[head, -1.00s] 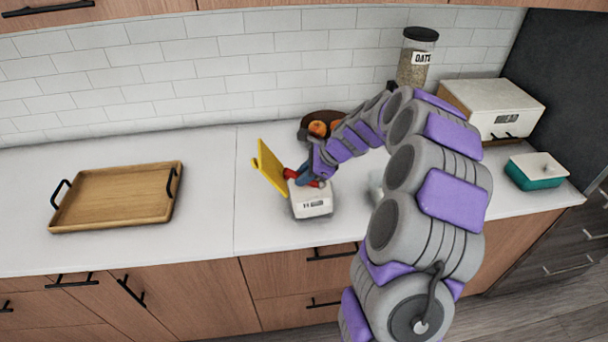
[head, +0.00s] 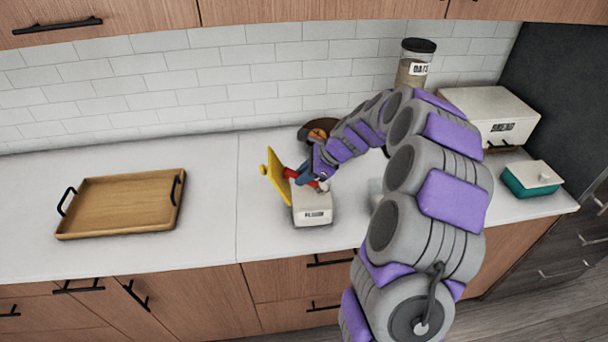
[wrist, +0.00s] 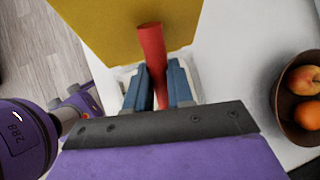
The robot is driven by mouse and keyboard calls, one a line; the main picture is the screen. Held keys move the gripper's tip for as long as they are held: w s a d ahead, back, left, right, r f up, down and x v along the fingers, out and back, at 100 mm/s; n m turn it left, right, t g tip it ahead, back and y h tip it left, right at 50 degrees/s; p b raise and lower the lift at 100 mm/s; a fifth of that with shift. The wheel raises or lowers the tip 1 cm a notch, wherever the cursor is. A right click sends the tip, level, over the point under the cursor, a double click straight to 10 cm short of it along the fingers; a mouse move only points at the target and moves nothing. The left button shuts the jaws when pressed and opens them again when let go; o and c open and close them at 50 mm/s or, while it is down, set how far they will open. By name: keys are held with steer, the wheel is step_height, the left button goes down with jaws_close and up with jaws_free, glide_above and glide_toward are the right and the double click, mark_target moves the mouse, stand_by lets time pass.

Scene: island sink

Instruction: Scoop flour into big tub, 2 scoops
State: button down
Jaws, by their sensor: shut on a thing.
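The white flour box (head: 312,214) stands on the counter with its yellow lid (head: 276,175) swung open to the left. The lid also fills the top of the wrist view (wrist: 110,30). My gripper (head: 309,178) is at the box's open top. In the wrist view, its blue fingers (wrist: 160,88) are shut on a red handle (wrist: 151,42), which looks like the scoop's. The scoop's bowl and the flour are hidden. A pale, see-through container (head: 375,190), possibly the big tub, shows just right of the box, mostly hidden behind my arm.
A bowl of fruit (wrist: 284,112) stands close behind the flour box. An oats jar (head: 412,70), a bread box (head: 485,105) and a teal dish (head: 525,184) are to the right. A wooden tray (head: 120,205) lies left, with clear counter between it and the box.

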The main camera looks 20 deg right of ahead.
steer(key=shift+r+p, duration=1.9)
steer(key=shift+r, duration=0.4)
